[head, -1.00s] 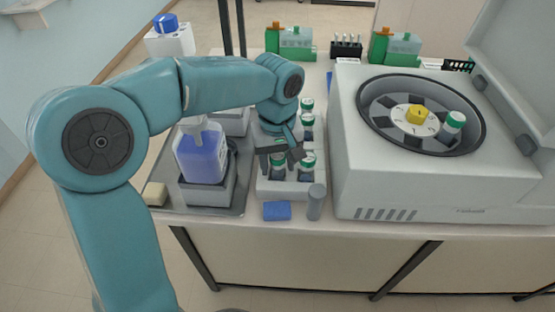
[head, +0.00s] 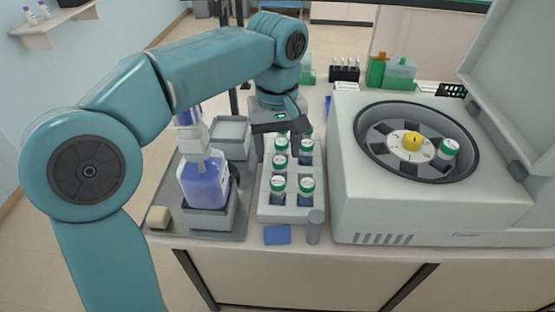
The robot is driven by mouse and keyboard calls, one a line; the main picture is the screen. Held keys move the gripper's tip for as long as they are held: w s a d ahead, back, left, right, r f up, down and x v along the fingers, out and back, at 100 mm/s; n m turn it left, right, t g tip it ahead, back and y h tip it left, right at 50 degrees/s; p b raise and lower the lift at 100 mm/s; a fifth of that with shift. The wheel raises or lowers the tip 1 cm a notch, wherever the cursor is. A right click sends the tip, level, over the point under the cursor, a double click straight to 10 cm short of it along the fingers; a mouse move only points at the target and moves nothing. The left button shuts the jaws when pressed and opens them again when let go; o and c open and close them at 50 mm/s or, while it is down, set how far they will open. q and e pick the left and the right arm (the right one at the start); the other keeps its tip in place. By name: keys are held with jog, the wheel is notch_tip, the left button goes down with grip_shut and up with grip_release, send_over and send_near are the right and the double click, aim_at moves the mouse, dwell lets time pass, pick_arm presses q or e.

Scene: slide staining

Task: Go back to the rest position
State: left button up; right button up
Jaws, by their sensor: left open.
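My left arm reaches in from the left, and its left gripper (head: 282,145) hangs fingers-down over the back part of the white bottle rack (head: 262,211). The jaws are open and appear empty. Part of the rack's back is hidden behind the gripper. Several green-capped bottles stand in the rack, among them a front left one (head: 277,190) and a front right one (head: 306,190). My right gripper is out of view.
Left of the rack, a blue-liquid bottle (head: 204,184) stands on a grey tray (head: 223,228). An open centrifuge (head: 365,215) with one green-capped bottle (head: 447,150) stands on the right.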

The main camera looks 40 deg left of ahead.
pick_arm(q)
jog(key=shift+r, duration=0.35)
